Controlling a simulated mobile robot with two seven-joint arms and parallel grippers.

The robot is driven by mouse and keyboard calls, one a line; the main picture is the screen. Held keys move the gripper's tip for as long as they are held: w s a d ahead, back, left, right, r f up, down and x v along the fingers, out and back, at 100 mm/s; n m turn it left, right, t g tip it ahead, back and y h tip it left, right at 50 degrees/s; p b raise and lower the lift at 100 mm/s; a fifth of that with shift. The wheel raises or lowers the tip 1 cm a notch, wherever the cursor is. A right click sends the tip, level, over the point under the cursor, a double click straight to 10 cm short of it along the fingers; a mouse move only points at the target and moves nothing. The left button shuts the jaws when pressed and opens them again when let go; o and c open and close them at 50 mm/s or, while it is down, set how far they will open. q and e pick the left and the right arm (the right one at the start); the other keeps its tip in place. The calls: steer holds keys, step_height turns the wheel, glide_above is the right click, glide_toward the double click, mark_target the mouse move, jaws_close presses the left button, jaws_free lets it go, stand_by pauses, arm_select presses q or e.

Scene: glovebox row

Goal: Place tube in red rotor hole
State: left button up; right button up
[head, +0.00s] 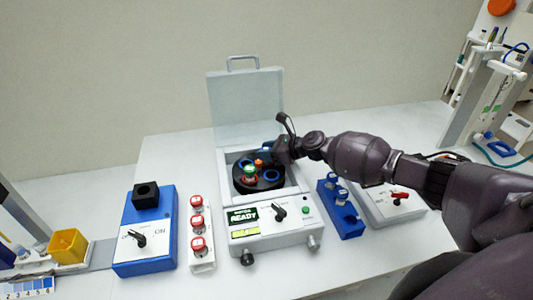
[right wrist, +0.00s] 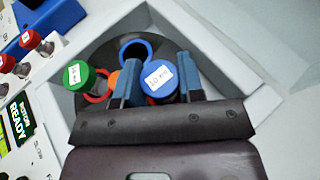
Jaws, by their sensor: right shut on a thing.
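My right gripper (right wrist: 158,88) is shut on a blue-capped tube (right wrist: 158,76) with a white label, one blue finger on each side of the cap. In the head view this gripper (head: 278,154) is over the right side of the black rotor (head: 242,186). A green-capped tube (right wrist: 76,75) stands in the rotor with red ring (right wrist: 97,98) showing beside it; it also shows in the head view (head: 249,171). A blue-ringed hole (right wrist: 137,45) looks empty. The held tube's lower end is hidden, so I cannot tell whether it is in a hole. My left gripper is not in view.
The centrifuge (head: 270,236) has its lid (head: 246,100) raised; its display reads READY. A blue rack (head: 340,212) with blue-capped tubes stands right, a white rack (head: 201,262) with red-capped tubes left. A blue box (head: 146,240) is farther left. An orange knob marks the rotor's centre.

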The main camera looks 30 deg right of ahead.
steer(key=shift+f, duration=0.2)
steer(key=o, duration=0.6)
steer(key=shift+r, duration=0.2)
steer(key=v, duration=1.2)
steer(key=shift+s, duration=0.1)
steer(key=shift+f, duration=0.1)
